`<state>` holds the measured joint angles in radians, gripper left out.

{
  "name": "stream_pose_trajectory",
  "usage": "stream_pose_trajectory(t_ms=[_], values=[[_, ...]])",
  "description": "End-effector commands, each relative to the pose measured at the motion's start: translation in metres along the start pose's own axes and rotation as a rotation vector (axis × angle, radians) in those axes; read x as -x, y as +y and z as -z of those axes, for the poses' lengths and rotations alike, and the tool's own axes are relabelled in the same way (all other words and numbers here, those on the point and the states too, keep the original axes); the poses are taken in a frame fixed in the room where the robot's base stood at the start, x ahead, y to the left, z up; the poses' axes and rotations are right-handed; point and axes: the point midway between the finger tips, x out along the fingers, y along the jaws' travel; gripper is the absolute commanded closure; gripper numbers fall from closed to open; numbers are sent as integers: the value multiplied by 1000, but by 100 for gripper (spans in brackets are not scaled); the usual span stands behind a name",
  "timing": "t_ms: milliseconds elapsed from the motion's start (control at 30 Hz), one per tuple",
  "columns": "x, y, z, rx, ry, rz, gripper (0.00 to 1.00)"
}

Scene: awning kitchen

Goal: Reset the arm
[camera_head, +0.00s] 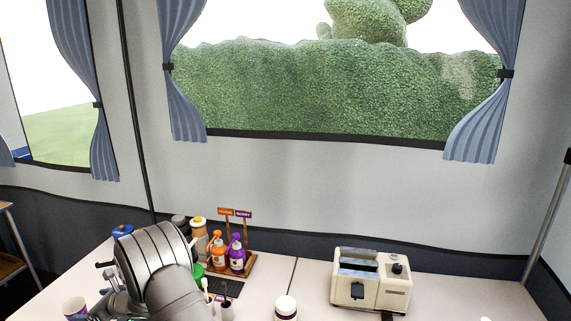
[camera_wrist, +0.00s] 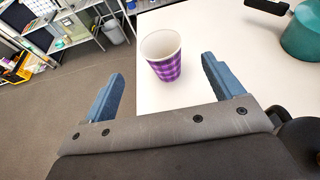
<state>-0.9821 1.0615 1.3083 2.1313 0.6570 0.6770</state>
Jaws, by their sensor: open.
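My gripper (camera_wrist: 162,88) is open in the wrist view, its two blue fingers spread wide with nothing held between them. A purple checked paper cup (camera_wrist: 165,66) stands upright on the white table (camera_wrist: 208,20), beyond the fingers and between them in the picture. In the head view my grey arm rises at the lower left, and a cup (camera_head: 75,307) shows at the table's left edge. My fingers are not clearly visible in the head view.
A toaster (camera_head: 370,280) stands on the right. Orange and purple bottles (camera_head: 237,254) stand in a wooden rack behind my arm. A white jar (camera_head: 286,308) is at the front middle. A teal pot (camera_wrist: 301,32) is right of the cup. The table edge drops to the floor on the left.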

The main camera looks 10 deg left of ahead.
Motion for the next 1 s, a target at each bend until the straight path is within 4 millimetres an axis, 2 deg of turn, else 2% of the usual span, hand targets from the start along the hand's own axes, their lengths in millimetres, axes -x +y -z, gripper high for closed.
stream_pose_trajectory(t_ms=[33, 200, 500, 600, 700, 1000], values=[[-11, 1, 1, 2, 0, -2, 14], [-40, 1, 1, 1, 0, -1, 14], [-84, 1, 3, 1, 1, 0, 14], [-76, 0, -14, 1, -3, 1, 14], [-73, 0, -22, 1, -1, 0, 14], [-70, 0, -28, 0, 0, 0, 14]])
